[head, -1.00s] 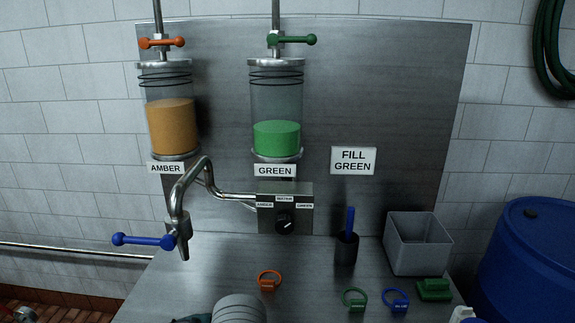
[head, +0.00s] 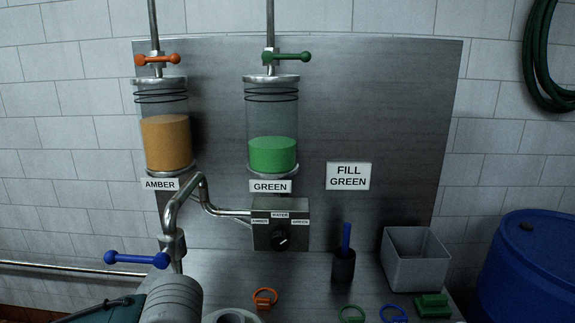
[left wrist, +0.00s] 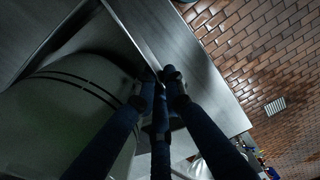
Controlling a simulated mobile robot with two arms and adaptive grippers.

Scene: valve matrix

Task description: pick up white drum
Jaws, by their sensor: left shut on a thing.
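The white drum (left wrist: 75,115) fills the left of the left wrist view, a large pale round body with dark bands. My left gripper (left wrist: 160,78) has its dark fingers drawn together beside the drum's edge; it is shut on the drum, though the exact contact is in shadow. In the head view, a pale round rim with a grey middle (head: 232,317) shows at the bottom edge; I cannot tell if it is the drum. My left gripper's fingers are not visible there. My right gripper is in neither view.
A steel counter (head: 300,290) carries an orange ring tag (head: 265,298), a dark cup (head: 344,266) with a blue stick, and a grey bin (head: 415,262). The spout with a blue handle (head: 137,259) hangs at left. A blue barrel (head: 530,270) stands right.

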